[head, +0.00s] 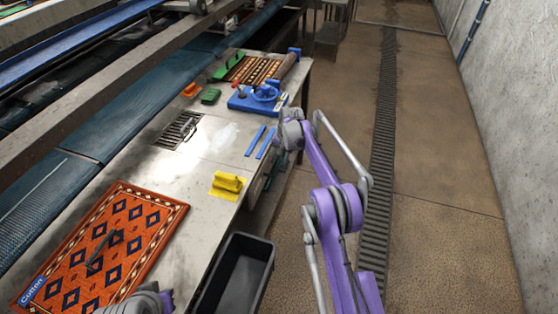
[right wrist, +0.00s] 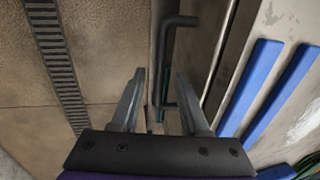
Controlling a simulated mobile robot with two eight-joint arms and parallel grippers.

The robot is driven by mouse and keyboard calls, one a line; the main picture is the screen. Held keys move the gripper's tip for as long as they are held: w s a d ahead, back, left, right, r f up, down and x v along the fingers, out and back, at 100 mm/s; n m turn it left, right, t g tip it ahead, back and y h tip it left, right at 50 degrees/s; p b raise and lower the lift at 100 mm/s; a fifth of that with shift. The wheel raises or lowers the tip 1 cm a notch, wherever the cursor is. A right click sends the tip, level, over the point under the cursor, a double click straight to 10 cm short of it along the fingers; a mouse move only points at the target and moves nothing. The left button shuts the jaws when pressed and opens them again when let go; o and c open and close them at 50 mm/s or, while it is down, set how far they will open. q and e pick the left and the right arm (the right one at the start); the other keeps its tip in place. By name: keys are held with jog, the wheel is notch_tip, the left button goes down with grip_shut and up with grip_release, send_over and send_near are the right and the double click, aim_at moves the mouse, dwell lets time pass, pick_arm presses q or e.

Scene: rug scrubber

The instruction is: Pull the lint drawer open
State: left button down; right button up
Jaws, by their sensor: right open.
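In the right wrist view, a dark bar handle (right wrist: 160,62) with bent ends shows beside the edge of the worktable. I take it for the lint drawer's handle. My right gripper (right wrist: 160,82) is open, and the bar lies in line with the gap between its two fingers. I cannot tell whether the bar is inside the jaws or just beyond them. In the head view my right arm's wrist (head: 291,132) is at the table's right edge and hides the handle. The drawer front is not clearly visible. Of my left arm, only a grey and purple part shows at the bottom edge.
A black bin (head: 245,272) stands beside the table's near right side. The floor to the right (head: 435,150) is open, with a drain grate (head: 383,120).

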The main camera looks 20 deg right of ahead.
grip_shut()
dwell(1.4)
